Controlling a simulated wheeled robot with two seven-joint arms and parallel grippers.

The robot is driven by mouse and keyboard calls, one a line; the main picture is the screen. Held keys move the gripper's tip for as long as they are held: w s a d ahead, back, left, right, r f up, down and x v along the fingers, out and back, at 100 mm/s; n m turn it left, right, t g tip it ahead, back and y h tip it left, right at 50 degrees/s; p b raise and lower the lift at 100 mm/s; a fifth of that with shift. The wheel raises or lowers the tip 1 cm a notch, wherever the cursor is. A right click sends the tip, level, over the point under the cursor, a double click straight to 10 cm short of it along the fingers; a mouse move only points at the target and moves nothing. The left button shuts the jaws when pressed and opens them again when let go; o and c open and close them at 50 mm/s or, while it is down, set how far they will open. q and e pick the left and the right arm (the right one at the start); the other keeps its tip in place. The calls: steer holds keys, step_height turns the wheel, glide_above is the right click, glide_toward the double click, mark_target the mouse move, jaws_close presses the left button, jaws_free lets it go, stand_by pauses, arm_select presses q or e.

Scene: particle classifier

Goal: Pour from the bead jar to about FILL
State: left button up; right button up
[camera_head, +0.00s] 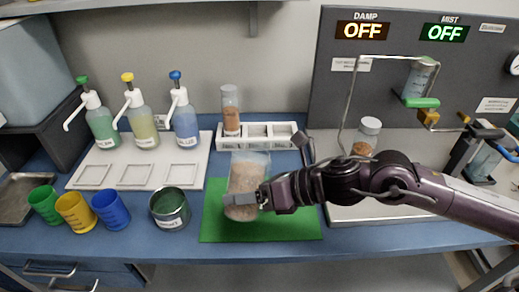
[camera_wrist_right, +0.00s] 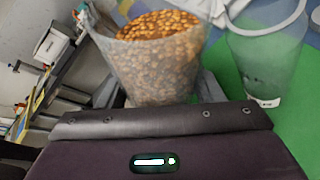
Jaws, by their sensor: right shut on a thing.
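My right gripper (camera_head: 264,198) is shut on a clear jar of orange-brown beads (camera_head: 243,183), over the green mat (camera_head: 220,226). The jar looks slightly tilted in the head view. In the right wrist view the jar (camera_wrist_right: 158,75) shows beads up near its rim, between my finger edges. A clear vessel (camera_wrist_right: 265,65) with a small label low on its side stands on the green mat beside the jar; it looks empty. In the head view it is mostly hidden behind the jar. I cannot make out a FILL mark. My left gripper is not in view.
A white rack (camera_head: 271,145) holding a brown-filled tube (camera_head: 231,115) stands behind the mat. A white-lidded jar (camera_head: 367,140) stands right, behind my arm.

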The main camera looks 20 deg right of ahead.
mark_target(256, 172)
steer(key=shift+w+d+r+p, duration=0.1)
steer(key=shift+r+p, duration=0.4)
steer(key=shift+p, duration=0.1)
steer(key=shift+w+r+m+g+y+p, duration=0.15)
steer(key=shift+r+m+g+y+p, duration=0.25)
steer(key=shift+p, duration=0.6)
steer(key=shift+r, duration=0.15)
steer(key=shift+r+p, duration=0.15)
steer(key=shift+p, duration=0.5)
steer(key=shift+r+m+p, duration=0.1)
steer(key=shift+m+p, duration=0.2)
steer(key=shift+p, duration=0.05)
steer(key=shift+r+p, duration=0.2)
steer(key=shift+p, duration=0.3)
steer(key=shift+r+m+g+y+p, duration=0.45)
steer(key=shift+r+m+p, duration=0.3)
steer(key=shift+p, duration=1.15)
steer(key=shift+s+f+m+g+y+p, duration=0.25)
steer(key=shift+m+y+p, duration=0.1)
steer(key=shift+m+p, duration=0.5)
steer(key=shift+r+m+y+p, duration=0.3)
steer(key=shift+r+m+p, duration=0.3)
steer(key=shift+p, duration=0.75)
